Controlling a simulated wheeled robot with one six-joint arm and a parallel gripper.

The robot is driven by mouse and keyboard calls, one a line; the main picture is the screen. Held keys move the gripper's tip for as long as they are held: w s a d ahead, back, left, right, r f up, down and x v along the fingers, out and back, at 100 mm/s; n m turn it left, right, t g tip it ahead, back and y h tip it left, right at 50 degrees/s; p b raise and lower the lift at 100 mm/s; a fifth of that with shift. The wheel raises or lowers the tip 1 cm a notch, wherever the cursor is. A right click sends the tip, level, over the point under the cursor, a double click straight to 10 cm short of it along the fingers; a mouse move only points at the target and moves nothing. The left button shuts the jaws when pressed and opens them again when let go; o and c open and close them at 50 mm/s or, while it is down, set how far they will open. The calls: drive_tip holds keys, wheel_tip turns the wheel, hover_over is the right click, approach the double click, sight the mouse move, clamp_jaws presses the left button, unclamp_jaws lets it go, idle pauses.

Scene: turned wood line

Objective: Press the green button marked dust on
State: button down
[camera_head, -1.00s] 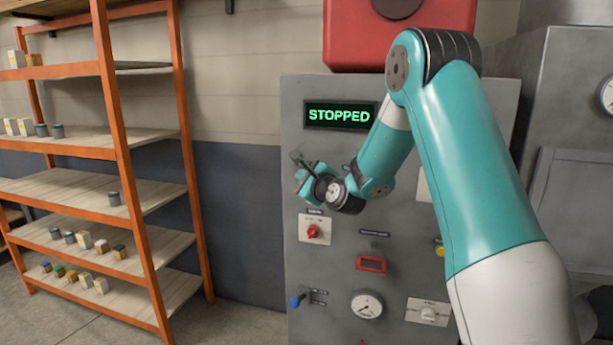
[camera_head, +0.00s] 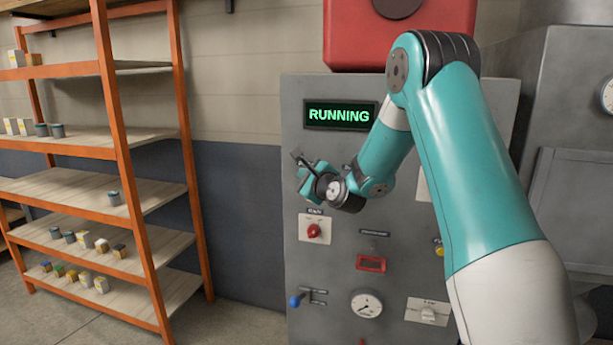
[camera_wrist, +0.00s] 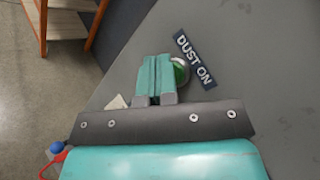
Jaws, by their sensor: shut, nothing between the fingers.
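The green button (camera_wrist: 181,72) sits in a round metal ring on the grey panel in the wrist view, beside a dark label (camera_wrist: 194,60) reading DUST ON. My gripper (camera_wrist: 156,60) is shut and empty. Its fingertips overlap the button's left part in this view; I cannot tell whether they touch it. The display (camera_head: 340,115) on the panel (camera_head: 300,260) reads RUNNING in green.
A red box (camera_head: 350,40) is above. An orange shelf rack (camera_head: 120,150) stands left.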

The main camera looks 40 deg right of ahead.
idle(0.3)
drive_tip(key=shift+s+a, duration=0.5)
drive_tip(key=shift+a, duration=0.1)
drive_tip(key=shift+s+a+p, duration=0.35)
drive_tip(key=shift+s+a, duration=0.45)
drive_tip(key=shift+a, duration=0.2)
drive_tip(key=shift+s+a+p, duration=0.35)
drive_tip(key=shift+s+a, duration=0.4)
drive_tip(key=shift+a, duration=0.25)
